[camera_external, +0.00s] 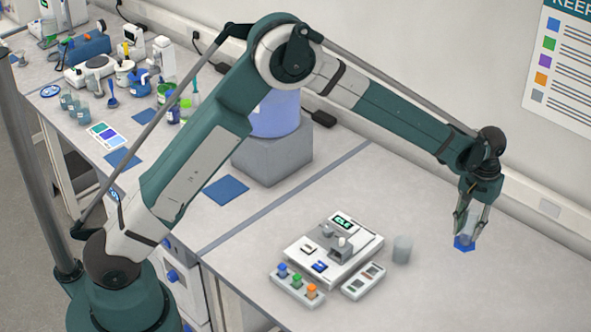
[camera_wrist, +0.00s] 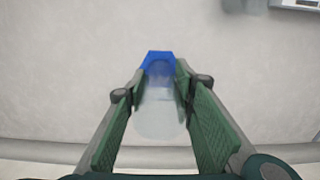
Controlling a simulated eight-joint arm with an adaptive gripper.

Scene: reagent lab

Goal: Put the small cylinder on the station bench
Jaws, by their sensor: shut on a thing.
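The small cylinder (camera_external: 464,243) is clear with a blue base. It hangs base down between the fingers of my gripper (camera_external: 470,222) at the right of the external view. In the wrist view the cylinder's blue base (camera_wrist: 158,58) lies beyond the fingertips, and its clear body is between the green pads of my gripper (camera_wrist: 159,88). The gripper is shut on it. The pale station bench (camera_external: 420,195) lies below. I cannot tell whether the base touches the bench. The fingers partly hide the cylinder's upper part.
A white instrument (camera_external: 333,248) stands left of the gripper, with a block of coloured buttons (camera_external: 297,284) in front. A grey cup (camera_external: 402,249) stands between instrument and gripper. The bench is clear around the cylinder. A wall (camera_external: 430,60) runs behind.

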